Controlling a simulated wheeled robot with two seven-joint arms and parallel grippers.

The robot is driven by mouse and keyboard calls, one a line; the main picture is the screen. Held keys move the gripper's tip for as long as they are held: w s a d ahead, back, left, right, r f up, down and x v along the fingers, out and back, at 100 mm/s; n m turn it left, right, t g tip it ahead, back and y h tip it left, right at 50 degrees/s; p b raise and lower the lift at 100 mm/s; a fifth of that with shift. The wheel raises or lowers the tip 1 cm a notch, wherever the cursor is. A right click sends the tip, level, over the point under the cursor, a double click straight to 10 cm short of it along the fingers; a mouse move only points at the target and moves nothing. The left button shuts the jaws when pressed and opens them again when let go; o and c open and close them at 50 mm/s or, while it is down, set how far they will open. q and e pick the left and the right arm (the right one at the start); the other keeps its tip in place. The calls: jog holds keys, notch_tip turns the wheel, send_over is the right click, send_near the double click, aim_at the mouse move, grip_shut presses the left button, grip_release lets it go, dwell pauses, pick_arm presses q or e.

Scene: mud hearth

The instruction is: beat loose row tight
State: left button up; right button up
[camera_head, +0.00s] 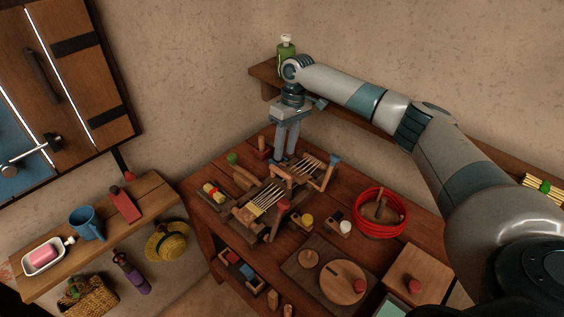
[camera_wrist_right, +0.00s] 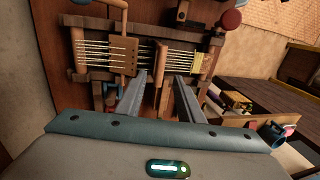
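A small wooden table loom (camera_head: 245,217) stands on the brown worktable, with pale warp threads (camera_head: 315,166) stretched across it. In the right wrist view the loom shows a yellowish woven strip (camera_wrist_right: 196,63) at the right and a wooden board (camera_wrist_right: 122,54) across the threads at the left. An upright wooden bar (camera_wrist_right: 161,62) stands between them. My right gripper (camera_head: 285,158) points down at the loom's far side. In the wrist view its fingers (camera_wrist_right: 160,80) are apart on either side of the bar, with gaps showing. My left gripper is not in view.
A red cord coil (camera_head: 381,214), round wooden boards (camera_head: 343,283) and small pots lie right of the loom. A wall shelf (camera_head: 265,76) with a green bottle (camera_head: 286,48) is behind my right arm. A bench (camera_head: 150,199) with a blue mug (camera_head: 87,223) stands left.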

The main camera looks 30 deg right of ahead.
aim_at(281, 171)
jog(key=f, duration=0.2)
jog(key=a+f+p, duration=0.1)
jog(key=f, duration=0.3)
jog(key=shift+s+a+f+p, duration=0.15)
jog(key=shift+s+f+p, duration=0.1)
jog(key=shift+f+p, duration=0.15)
grip_shut()
